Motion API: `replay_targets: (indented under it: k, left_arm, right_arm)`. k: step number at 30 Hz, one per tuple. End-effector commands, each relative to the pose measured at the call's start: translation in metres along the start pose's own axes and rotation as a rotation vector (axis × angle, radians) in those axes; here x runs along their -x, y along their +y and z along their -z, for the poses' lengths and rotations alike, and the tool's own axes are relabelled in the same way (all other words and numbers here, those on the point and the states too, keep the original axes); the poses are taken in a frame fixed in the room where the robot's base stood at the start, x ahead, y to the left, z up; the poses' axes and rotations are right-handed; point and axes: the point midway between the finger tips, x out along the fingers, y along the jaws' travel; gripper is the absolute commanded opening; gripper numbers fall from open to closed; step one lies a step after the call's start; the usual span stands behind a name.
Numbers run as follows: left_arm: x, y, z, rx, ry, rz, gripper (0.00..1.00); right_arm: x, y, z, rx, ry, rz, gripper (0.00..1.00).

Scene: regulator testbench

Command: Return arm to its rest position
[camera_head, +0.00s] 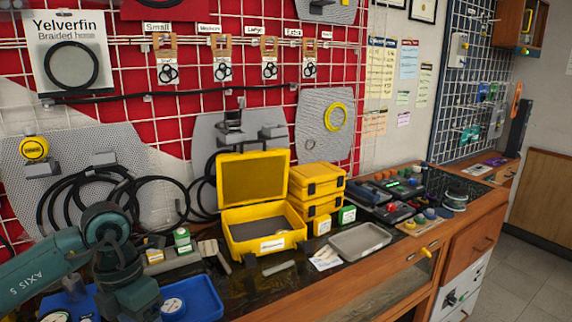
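My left arm comes in from the lower left as a teal arm marked AXIS 5. It bends at a dark joint and runs down to the bottom edge, in front of a blue tray (205,297). Its gripper fingers do not show. My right arm and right gripper are out of view. An open yellow case (262,243) stands on the bench to the right of the arm, apart from it, with grey foam inside.
A grey tray (360,240) lies near the bench's front edge. Black hoses (85,200) hang on the wall grid at left. Small boxes (182,240) stand beside the arm. Floor is free at lower right.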

Motion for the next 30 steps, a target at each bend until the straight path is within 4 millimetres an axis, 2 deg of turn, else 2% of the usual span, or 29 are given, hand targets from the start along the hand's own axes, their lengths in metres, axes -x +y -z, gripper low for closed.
replay_targets:
  k: [1,3,5,8,9,12,15,17,19,22,23,25,27,30]
  left_arm:
    - [-0.015,-0.024,-0.005,-0.034,-0.016,0.098,0.74]
    - [-0.029,-0.056,-0.011,-0.068,-0.051,0.238,0.74]
    - [-0.039,-0.087,-0.015,-0.089,-0.086,0.376,0.74]
    - [-0.046,-0.147,-0.021,-0.091,-0.159,0.665,0.74]
    - [-0.044,-0.172,-0.024,-0.073,-0.195,0.798,0.74]
    - [-0.028,-0.221,-0.033,0.039,-0.298,1.149,0.74]
    - [-0.004,-0.241,-0.046,0.252,-0.401,1.479,0.74]
    - [0.006,-0.238,-0.055,0.426,-0.459,1.65,0.74]
    - [0.008,-0.222,-0.065,0.672,-0.517,1.818,0.74]
    - [-0.012,-0.184,-0.072,1.092,-0.575,1.981,0.74]
    - [-0.024,-0.172,-0.072,1.232,-0.587,2.009,0.74]
    - [-0.061,-0.143,-0.063,1.579,-0.59,2.033,0.74]
    - [-0.106,-0.122,-0.044,1.925,-0.565,2.002,0.74]
    - [-0.164,-0.108,-0.01,2.323,-0.497,1.892,0.74]
  right_arm:
    - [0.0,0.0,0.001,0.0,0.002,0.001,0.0]
    - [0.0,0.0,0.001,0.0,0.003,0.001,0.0]
    - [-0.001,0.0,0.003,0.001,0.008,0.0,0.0]
    - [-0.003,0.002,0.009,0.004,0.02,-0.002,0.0]
    - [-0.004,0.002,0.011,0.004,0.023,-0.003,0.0]
    - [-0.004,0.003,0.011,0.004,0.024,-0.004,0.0]
    - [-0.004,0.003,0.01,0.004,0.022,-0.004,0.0]
    - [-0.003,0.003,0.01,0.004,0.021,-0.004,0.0]
    - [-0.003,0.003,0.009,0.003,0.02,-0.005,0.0]
    - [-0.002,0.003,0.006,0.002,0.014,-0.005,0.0]
    - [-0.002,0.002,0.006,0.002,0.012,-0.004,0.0]
    - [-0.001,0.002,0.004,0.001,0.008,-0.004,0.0]
    - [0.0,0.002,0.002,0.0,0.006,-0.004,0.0]
    - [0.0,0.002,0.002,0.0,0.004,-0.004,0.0]
